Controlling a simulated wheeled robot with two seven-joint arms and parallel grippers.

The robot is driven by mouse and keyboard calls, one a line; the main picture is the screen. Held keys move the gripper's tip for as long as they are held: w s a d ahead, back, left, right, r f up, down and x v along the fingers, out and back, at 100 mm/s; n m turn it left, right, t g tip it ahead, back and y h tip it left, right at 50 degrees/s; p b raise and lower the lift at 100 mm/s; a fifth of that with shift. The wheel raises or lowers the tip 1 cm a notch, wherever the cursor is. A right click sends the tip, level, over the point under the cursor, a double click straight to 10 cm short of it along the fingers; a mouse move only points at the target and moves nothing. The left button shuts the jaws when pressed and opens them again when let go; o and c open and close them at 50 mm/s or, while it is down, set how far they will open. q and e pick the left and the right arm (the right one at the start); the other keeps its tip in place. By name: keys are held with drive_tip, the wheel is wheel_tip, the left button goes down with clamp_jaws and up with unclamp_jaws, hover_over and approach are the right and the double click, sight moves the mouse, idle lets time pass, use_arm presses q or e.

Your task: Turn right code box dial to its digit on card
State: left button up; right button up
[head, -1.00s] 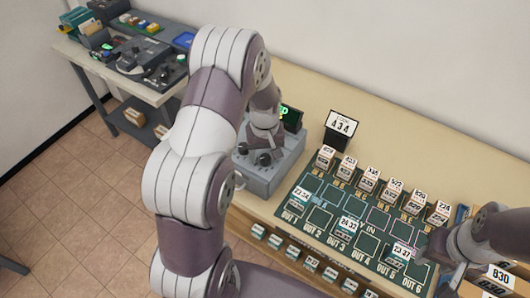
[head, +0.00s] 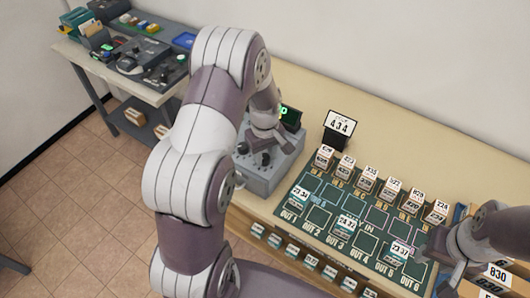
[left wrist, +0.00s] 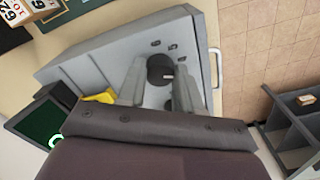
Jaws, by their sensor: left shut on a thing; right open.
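The grey code box (head: 283,172) stands on the bench with two dark dials on its front. My left gripper (head: 265,146) reaches down over it and is shut on the right dial (left wrist: 160,70); its fingers (left wrist: 160,84) lie on either side of that dial. The other dial (head: 243,148) is apart from the fingers. Some digits are printed by the held dial, too small to read surely. The small screen (head: 290,117) glows green, partly hidden by my arm. The card (head: 340,126) on a black stand reads 434. My right gripper (head: 447,272) is open at lower right.
A green sorting board (head: 320,225) with several numbered blocks lies right of the box. A grey side table (head: 140,75) with devices stands at upper left. My left arm covers the middle of the view. The bench behind the card is clear.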

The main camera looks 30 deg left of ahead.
sight(264, 156)
use_arm(q)
drive_tip(key=shift+w+n, duration=0.1)
drive_tip(key=shift+n, duration=1.8)
drive_tip(key=o, duration=0.9)
drive_tip(key=shift+o, duration=0.7)
drive_tip(key=shift+a, duration=0.15)
wheel_tip(264, 156, up, 13)
drive_tip(key=b, duration=0.1)
drive_tip(key=shift+f+b, duration=0.2)
drive_tip(key=shift+b, duration=0.1)
